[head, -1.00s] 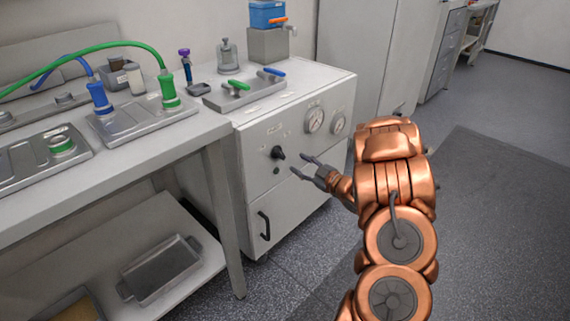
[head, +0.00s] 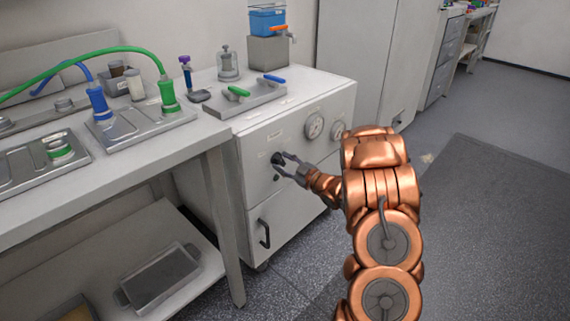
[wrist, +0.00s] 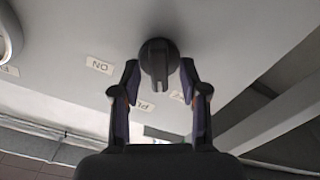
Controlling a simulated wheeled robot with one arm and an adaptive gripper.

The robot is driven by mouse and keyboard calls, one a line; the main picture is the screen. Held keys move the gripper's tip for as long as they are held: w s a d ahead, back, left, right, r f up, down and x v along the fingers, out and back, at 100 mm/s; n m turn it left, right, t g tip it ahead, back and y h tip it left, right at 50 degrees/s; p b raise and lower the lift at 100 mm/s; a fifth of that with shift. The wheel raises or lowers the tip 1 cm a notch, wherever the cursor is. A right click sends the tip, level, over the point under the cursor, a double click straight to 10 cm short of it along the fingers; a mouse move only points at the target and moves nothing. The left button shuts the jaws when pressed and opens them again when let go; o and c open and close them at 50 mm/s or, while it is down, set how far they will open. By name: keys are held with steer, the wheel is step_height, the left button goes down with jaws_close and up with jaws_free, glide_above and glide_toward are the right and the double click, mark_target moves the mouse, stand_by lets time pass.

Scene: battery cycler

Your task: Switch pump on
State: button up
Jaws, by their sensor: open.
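The pump switch is a black rotary knob on the front of the white cabinet (head: 290,200). In the wrist view the knob (wrist: 158,62) has a bar handle and sits just ahead of the fingertips, in line with the gap between them. An "ON" label (wrist: 99,65) is on the panel to its left. My gripper (head: 281,166) is open with its fingers around or right in front of the knob in the head view. In the wrist view my gripper (wrist: 159,78) holds nothing. The fingers partly hide the knob in the head view.
Two round gauges, one of them a dial (head: 314,126), are on the panel to the right. A door handle (head: 264,233) is below. A tray with green and blue valve handles (head: 245,100) is on top. The workbench (head: 185,140) stands close on the left.

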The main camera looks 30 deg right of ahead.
jaws_close()
stand_by(0.3)
steer(key=shift+r+m+p, duration=0.15)
steer(key=shift+m+p, duration=0.15)
steer(key=shift+p, duration=0.7)
steer(key=m+p, duration=0.2)
steer(key=p, duration=0.1)
steer(key=m+p, duration=0.1)
steer(key=shift+d+r+m+p, duration=0.1)
steer(key=shift+r+m+p, duration=0.15)
steer(key=shift+m+p, duration=0.05)
steer(key=m+p, duration=0.4)
steer(key=shift+f+p, duration=0.15)
steer(key=shift+p, duration=0.15)
steer(key=shift+d+f+m+p, duration=0.15)
steer(key=shift+m+p, duration=1)
steer(key=shift+m, duration=0.65)
